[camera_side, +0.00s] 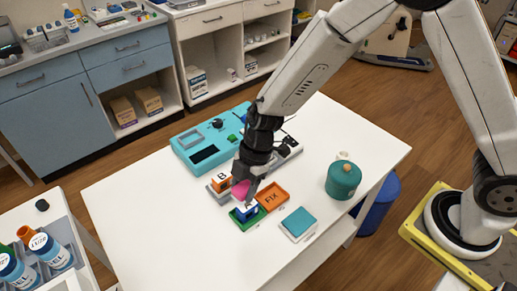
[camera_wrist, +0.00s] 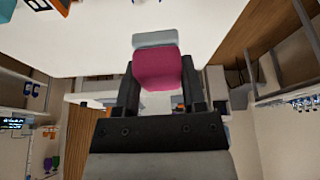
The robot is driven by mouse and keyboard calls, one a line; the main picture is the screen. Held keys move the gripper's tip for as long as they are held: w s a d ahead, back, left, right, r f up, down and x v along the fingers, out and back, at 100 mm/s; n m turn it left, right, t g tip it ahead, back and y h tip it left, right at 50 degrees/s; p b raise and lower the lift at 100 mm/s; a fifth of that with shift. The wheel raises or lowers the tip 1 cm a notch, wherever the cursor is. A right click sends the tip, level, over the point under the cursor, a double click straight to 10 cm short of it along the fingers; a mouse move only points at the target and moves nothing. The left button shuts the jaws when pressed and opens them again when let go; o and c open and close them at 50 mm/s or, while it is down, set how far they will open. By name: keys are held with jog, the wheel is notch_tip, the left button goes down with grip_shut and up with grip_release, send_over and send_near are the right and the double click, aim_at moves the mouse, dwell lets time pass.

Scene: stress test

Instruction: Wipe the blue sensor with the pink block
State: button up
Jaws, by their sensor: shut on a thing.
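My gripper (camera_side: 246,187) is shut on the pink block (camera_side: 239,189), low over the white table. In the wrist view the pink block (camera_wrist: 156,68) sits between the two fingers (camera_wrist: 160,98), with a pale grey piece at its far end. A small blue and white piece (camera_side: 246,211), which looks like the blue sensor, sits on a green tray (camera_side: 250,223) just below and in front of the gripper. The fingers partly cover this area, and I cannot tell whether the pink block touches the blue piece.
An orange tray marked FIX (camera_side: 272,198) lies right of the green one. An orange block marked B (camera_side: 222,183) stands on a grey holder to the left. A teal panel (camera_side: 190,140) lies behind, a teal-topped pad (camera_side: 299,222) in front, a teal pot (camera_side: 343,181) at right. The left tabletop is clear.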

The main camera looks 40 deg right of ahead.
aim_at(238, 210)
jog(key=shift+w+a+r+m, duration=0.55)
jog(key=shift+a+r+m, duration=0.05)
jog(key=shift+a+r, duration=0.25)
jog(key=shift+f, duration=0.1)
jog(key=shift+f, duration=3.15)
jog(key=shift+d+f, duration=0.25)
jog(key=shift+f, duration=0.55)
jog(key=shift+d, duration=3.05)
jog(key=shift+a, duration=3.2)
jog(key=shift+a+r, duration=0.1)
jog(key=shift+r, duration=3.95)
